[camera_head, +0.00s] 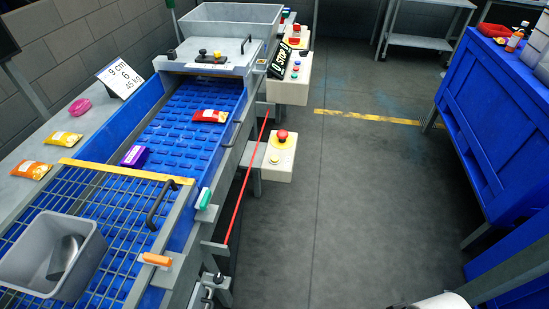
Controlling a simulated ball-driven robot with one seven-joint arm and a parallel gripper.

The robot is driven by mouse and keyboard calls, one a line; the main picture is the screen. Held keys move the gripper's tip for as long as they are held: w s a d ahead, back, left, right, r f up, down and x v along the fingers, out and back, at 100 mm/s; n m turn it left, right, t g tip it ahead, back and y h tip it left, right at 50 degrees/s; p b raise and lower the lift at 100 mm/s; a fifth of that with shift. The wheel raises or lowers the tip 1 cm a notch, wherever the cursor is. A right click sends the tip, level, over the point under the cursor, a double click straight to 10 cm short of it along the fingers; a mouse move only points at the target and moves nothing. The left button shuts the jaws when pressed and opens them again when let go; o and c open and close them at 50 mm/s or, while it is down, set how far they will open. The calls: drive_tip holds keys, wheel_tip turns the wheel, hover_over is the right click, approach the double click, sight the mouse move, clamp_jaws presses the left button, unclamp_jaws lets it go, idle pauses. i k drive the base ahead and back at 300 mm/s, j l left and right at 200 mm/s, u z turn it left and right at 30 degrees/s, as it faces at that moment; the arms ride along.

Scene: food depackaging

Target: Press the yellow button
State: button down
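A small pale yellow button (275,159) sits on the front of a cream control box (277,172) beside the conveyor, near the middle of the picture. Just above it on the same box is a red mushroom button (282,136) on a yellow base. My gripper is not in view. Nothing covers the yellow button.
A red cord (245,180) runs along the conveyor (190,125). A grey bin (35,245) sits on the blue grid. Floor (350,190) right of the box is clear; a blue cabinet (510,120) stands far right.

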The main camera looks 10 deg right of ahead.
sight(273, 159)
drive_tip(key=i+l+u, duration=0.2)
drive_tip(key=i+l, duration=0.3)
drive_tip(key=i+l+u, duration=0.2)
drive_tip(key=i+l, duration=0.2)
drive_tip(key=l, duration=0.2)
